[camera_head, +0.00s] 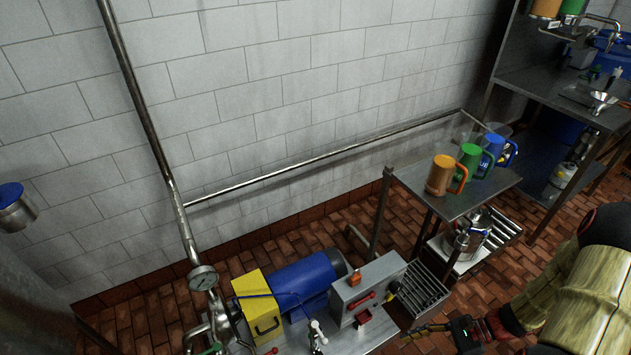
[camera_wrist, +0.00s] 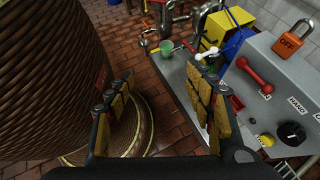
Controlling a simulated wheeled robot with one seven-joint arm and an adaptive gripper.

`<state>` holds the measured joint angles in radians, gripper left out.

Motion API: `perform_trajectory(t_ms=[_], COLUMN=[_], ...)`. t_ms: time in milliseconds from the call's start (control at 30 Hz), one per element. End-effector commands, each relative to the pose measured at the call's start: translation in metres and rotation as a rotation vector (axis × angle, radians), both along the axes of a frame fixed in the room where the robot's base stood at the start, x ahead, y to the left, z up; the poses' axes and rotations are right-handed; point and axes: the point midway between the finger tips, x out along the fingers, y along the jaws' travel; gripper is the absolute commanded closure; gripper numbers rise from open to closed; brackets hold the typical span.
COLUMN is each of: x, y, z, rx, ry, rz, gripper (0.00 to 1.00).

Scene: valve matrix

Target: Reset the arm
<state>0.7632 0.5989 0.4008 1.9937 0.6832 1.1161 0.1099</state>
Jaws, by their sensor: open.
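My gripper (camera_head: 428,330) is at the lower right of the head view, at the end of my arm, beside the grey control box (camera_head: 368,283). In the wrist view my gripper (camera_wrist: 155,100) has its two padded fingers wide apart. Nothing shows between them but brick floor and my own body. The control box (camera_wrist: 282,75) is to the right of the fingers there, with a red handle (camera_wrist: 254,75), a black knob (camera_wrist: 291,133) and an orange padlock marked OFF (camera_wrist: 291,40). I cannot tell the exact gap between the gripper and the box.
A bench carries a blue motor (camera_head: 305,283), a yellow guard (camera_head: 256,303) and pipes with a gauge (camera_head: 203,278). A metal table (camera_head: 455,203) holds orange, green and blue mugs. A shelf unit (camera_head: 545,90) stands at right. Brick floor (camera_head: 330,228) is partly clear by the wall.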

Motion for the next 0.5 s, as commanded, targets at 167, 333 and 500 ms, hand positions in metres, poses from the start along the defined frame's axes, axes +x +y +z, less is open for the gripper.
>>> perform_trajectory(t_ms=[167,333,500], x=[-0.008,-0.014,-0.016], y=[-0.006,-0.011,-0.014], z=[0.051,0.097,0.142], rx=[-0.177,-0.334,-0.488], ry=[-0.135,-0.257,-0.383], rz=[0.248,0.465,0.661], gripper=[0.46,0.46,0.46])
